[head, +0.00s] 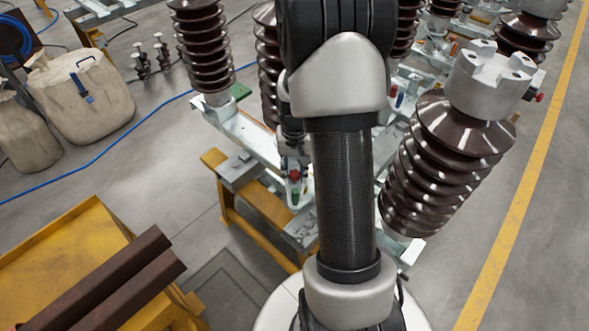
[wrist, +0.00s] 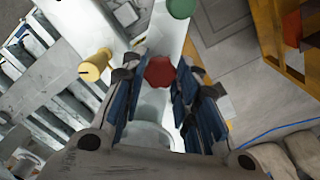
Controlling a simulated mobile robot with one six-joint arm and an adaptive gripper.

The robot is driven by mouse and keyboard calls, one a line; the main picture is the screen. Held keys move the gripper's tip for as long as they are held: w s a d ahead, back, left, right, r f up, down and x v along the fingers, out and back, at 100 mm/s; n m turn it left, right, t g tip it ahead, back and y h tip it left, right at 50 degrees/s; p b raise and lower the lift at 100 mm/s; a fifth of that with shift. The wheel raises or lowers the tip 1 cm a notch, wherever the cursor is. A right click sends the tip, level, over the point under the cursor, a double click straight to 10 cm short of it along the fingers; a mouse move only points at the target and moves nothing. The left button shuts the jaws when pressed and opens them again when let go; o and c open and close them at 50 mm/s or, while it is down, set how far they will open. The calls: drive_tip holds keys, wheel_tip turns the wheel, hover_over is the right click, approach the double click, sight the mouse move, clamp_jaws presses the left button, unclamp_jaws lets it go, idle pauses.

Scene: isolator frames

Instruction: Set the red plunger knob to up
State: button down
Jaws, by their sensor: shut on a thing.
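The red plunger knob (wrist: 160,71) shows in the wrist view between the fingertips of my gripper (wrist: 158,78). My gripper is shut on it, with a blue-padded finger on either side. The knob's stem and its height are hidden from this angle. In the head view the red knob (head: 295,175) is a small spot on the pale steel frame, just below my gripper, which is mostly hidden behind my arm.
A yellow knob (wrist: 92,69) stands left of the red one and a green knob (wrist: 181,7) above it in the wrist view. Tall brown ribbed insulators (head: 445,155) rise close to my arm. A yellow cart (head: 85,250) with brown bars stands at the lower left.

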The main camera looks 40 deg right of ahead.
sight(295, 173)
drive_tip(key=shift+r, duration=0.1)
wheel_tip(295, 173, up, 2)
drive_tip(key=shift+r+p, duration=0.1)
drive_tip(key=shift+p, duration=0.9)
drive_tip(key=c, duration=1.2)
unclamp_jaws()
drive_tip(key=shift+f, duration=0.2)
drive_tip(key=shift+r, duration=0.1)
wheel_tip(295, 173, up, 12)
drive_tip(key=shift+f, duration=0.1)
